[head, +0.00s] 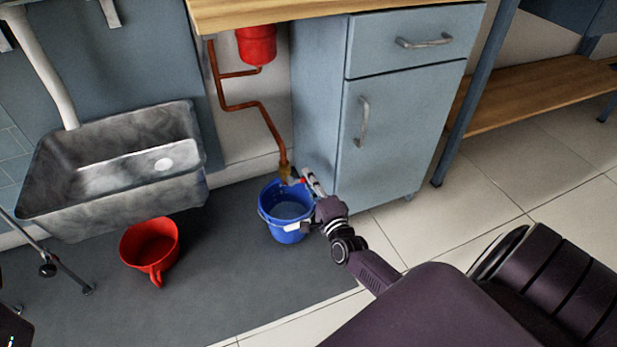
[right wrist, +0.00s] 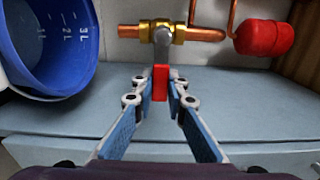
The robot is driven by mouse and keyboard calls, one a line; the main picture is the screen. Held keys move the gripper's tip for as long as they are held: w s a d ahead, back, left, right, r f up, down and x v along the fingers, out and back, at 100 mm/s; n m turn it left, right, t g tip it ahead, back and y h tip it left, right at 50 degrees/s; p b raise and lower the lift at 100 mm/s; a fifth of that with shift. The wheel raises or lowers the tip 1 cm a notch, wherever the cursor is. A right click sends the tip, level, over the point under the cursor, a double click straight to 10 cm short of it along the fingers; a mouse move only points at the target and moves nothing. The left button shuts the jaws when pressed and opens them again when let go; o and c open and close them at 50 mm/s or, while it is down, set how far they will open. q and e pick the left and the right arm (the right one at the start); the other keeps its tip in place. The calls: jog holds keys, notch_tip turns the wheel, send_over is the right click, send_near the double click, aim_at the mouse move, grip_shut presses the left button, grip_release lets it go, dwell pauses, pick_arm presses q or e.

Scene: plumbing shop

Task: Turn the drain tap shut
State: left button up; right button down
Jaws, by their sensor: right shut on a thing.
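The drain tap (head: 286,172) is a brass valve at the lower end of a copper pipe, above the blue bucket (head: 267,206). In the right wrist view its brass body (right wrist: 178,34) shows at the top, and its red-ended lever (right wrist: 160,76) sticks out from the body toward the camera, looking crosswise to the pipe. My right gripper (head: 301,181) is at the tap. In the right wrist view its fingers (right wrist: 160,92) are shut on the red lever end, one on each side. My left gripper is not clearly in view.
The blue-grey cabinet (head: 400,130) stands close to the right of the tap. A red vessel (head: 257,45) hangs on the pipe under the worktop (head: 330,10). A metal sink (head: 60,205) and a red jug (head: 138,262) are to the left. The dark mat (head: 225,290) is clear in front.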

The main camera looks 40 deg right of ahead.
dwell(0.5)
jog(key=c, duration=1.9)
grip_release()
jog(key=v, duration=1.2)
jog(key=shift+r, duration=0.1)
